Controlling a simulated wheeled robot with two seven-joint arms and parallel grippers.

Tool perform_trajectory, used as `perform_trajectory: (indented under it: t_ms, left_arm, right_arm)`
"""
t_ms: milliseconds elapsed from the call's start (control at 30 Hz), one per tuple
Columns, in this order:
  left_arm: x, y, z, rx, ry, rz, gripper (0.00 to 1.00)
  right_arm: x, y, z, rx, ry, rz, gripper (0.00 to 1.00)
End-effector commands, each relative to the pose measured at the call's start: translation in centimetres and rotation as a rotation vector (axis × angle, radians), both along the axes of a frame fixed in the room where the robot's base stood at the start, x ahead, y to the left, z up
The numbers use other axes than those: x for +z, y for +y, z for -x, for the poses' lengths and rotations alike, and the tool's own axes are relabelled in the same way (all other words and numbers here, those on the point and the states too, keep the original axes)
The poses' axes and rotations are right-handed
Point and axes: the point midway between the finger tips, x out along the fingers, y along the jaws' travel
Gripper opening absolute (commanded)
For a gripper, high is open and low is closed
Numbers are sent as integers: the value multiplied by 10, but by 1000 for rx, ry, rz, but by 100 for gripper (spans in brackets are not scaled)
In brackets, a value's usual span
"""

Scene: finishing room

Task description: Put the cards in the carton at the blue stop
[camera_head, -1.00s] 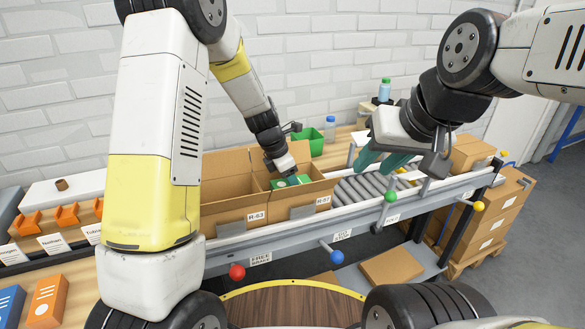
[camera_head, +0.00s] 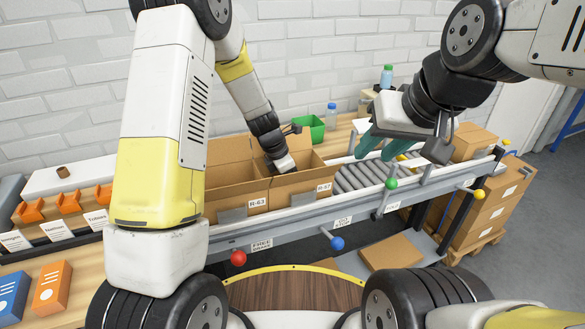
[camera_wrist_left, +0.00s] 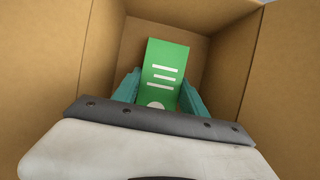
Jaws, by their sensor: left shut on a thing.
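A green card pack (camera_wrist_left: 165,65) with white lines is between the teal fingers of my left gripper (camera_wrist_left: 160,92) in the left wrist view. The gripper is shut on it, inside a brown carton with its walls around it.
Another open carton, R-63 (camera_head: 231,201), stands left of it. Red (camera_head: 238,258), green (camera_head: 391,183) and yellow (camera_head: 479,195) balls line the conveyor. A green bin (camera_head: 316,131) and bottles stand behind. Empty rollers (camera_head: 362,174) lie to the right.

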Motion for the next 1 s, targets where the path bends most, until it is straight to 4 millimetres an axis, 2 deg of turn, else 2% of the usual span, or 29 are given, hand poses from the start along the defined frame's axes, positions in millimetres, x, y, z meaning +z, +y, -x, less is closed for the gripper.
perform_trajectory:
  t_ms: [267,300,400,433,1000]
  left_arm:
    - [0,0,0,0,-1,0,0]
    - [0,0,0,0,-1,0,52]
    - [0,0,0,0,-1,0,71]
    - [0,0,0,0,-1,0,75]
    - [0,0,0,0,0,0,75]
  right_arm:
    - [0,0,0,0,0,0,36]
    - [0,0,0,0,0,0,36]
    - [0,0,0,0,0,0,36]
    - [0,0,0,0,0,0,36]
    - [0,0,0,0,0,0,36]
